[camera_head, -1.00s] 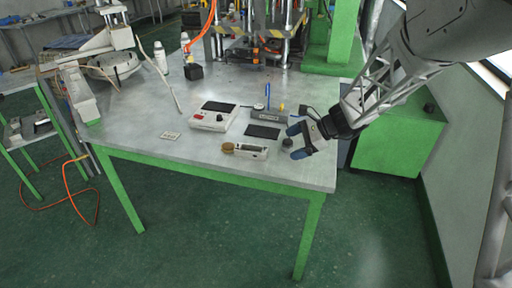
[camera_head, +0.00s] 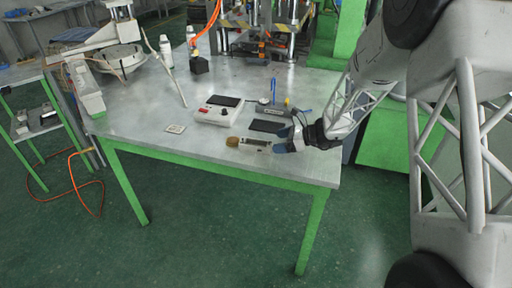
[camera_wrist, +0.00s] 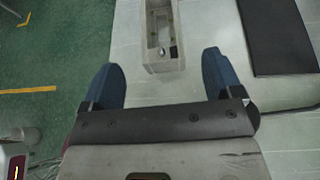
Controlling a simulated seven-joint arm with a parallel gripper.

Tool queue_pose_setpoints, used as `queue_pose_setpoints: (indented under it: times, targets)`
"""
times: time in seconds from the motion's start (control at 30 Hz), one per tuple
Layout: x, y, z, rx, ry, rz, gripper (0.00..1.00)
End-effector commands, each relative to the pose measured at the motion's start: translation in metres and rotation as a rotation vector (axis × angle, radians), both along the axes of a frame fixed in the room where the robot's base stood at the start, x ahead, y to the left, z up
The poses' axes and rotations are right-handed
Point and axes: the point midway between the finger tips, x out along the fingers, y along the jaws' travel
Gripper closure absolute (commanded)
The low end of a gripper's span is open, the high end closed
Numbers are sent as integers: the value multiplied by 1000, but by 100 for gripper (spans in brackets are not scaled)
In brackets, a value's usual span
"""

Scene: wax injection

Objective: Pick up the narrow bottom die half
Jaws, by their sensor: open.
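The narrow bottom die half looks to be the pale metal block with a long slot (camera_head: 257,144), lying near the table's front edge. In the wrist view the block (camera_wrist: 178,64) points away from me, its near end lying just ahead of and between the fingertips in the picture; its far end is cut off. My gripper (camera_wrist: 163,62) is open and empty, with blue fingers apart on either side of that end. In the head view my gripper (camera_head: 285,141) is at the block's right end and partly hides it. I cannot tell the height gap.
A dark flat plate (camera_head: 267,126) lies just behind the block; it also shows in the wrist view (camera_wrist: 278,35). A brown round-ended item (camera_head: 233,141) is at the block's left end. The table's front edge (camera_head: 210,162) is close.

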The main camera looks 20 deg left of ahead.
Motion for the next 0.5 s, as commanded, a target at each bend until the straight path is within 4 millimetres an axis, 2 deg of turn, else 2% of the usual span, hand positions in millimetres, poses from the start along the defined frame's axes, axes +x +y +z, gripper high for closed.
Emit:
queue_pose_setpoints:
  times: [0.17, 0.5]
  targets:
    - [0, 3, -1, 0, 0, 1, 15]
    - [-1, 23, -9, 0, -1, 1, 15]
